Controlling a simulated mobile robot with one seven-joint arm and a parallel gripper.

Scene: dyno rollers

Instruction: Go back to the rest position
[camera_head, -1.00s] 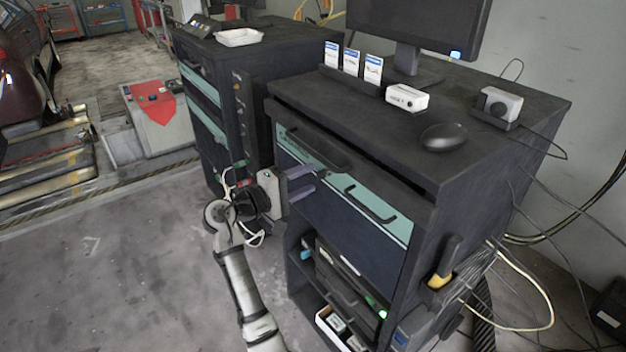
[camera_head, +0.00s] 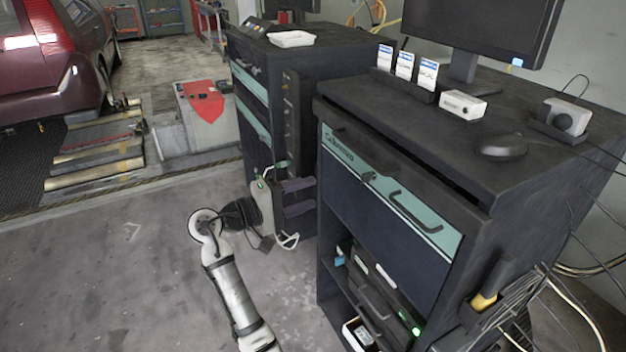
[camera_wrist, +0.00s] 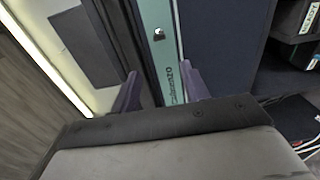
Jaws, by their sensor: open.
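My gripper (camera_head: 300,197) is open and empty in the head view, left of the near dark cabinet (camera_head: 385,240). Its two dark fingers point right toward the cabinet's left front edge. I cannot tell whether they touch it. In the wrist view my gripper (camera_wrist: 160,90) shows two purplish fingers spread apart, with the cabinet's teal drawer strip (camera_wrist: 158,50) behind and between them. My arm reaches up from the bottom of the head view.
The near cabinet carries a monitor (camera_head: 480,30), a mouse (camera_head: 500,146), a small white box (camera_head: 462,105) and several cards. A second cabinet (camera_head: 262,120) stands behind. A red car (camera_head: 50,60) is at the upper left. The grey floor (camera_head: 100,260) at left is clear.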

